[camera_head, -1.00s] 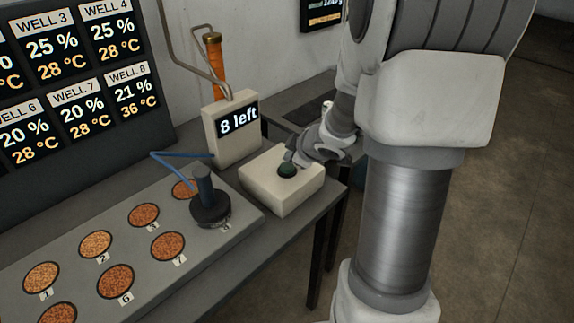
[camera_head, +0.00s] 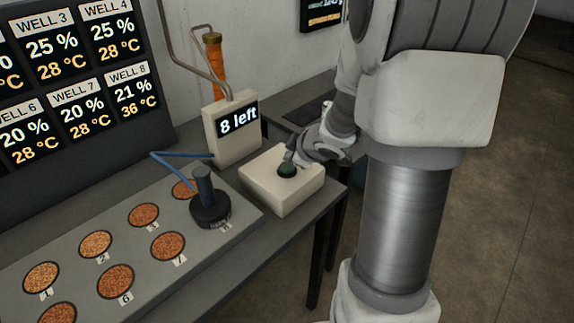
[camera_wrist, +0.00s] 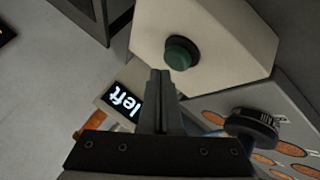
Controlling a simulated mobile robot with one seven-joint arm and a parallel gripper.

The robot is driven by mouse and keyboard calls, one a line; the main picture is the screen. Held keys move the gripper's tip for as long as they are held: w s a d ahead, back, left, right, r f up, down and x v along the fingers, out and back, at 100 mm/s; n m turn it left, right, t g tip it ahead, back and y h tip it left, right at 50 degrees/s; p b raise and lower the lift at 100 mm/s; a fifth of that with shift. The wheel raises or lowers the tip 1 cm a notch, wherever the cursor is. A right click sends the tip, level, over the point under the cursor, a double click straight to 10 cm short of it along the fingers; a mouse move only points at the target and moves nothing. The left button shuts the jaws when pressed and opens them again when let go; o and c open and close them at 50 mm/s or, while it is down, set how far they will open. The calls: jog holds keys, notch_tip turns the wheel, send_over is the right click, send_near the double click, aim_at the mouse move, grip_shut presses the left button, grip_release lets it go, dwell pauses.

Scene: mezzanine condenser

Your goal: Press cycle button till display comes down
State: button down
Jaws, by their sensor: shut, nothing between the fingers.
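The cycle button is a dark green round cap (camera_head: 287,170) on top of a cream box (camera_head: 282,195) on the bench. It also shows in the wrist view (camera_wrist: 180,53), with the cream box around it. The display (camera_head: 238,121) on a cream post reads "8 left". My gripper (camera_head: 293,157) is just above and behind the button in the head view. In the wrist view my gripper's fingers (camera_wrist: 161,75) are shut and empty, their tips close beside the button's edge. I cannot tell whether they touch it.
A grey block (camera_head: 190,230) with several numbered wells of brown granules lies left of the box. A black probe (camera_head: 208,200) with a blue cable stands on well 8. A large well readout (camera_head: 75,85) stands behind. Floor is open at right.

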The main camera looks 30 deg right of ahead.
aim_at(290, 168)
jog(key=shift+f+b, duration=0.3)
jog(key=shift+f, duration=0.15)
jog(key=shift+f+b, duration=0.45)
jog(key=shift+f, duration=0.15)
dwell(0.5)
dwell(0.4)
jog(key=shift+r+p, duration=1.05)
jog(key=shift+p, duration=0.05)
jog(key=shift+r, duration=0.1)
notch_tip(290, 168, up, 5)
jog(key=p, duration=0.5)
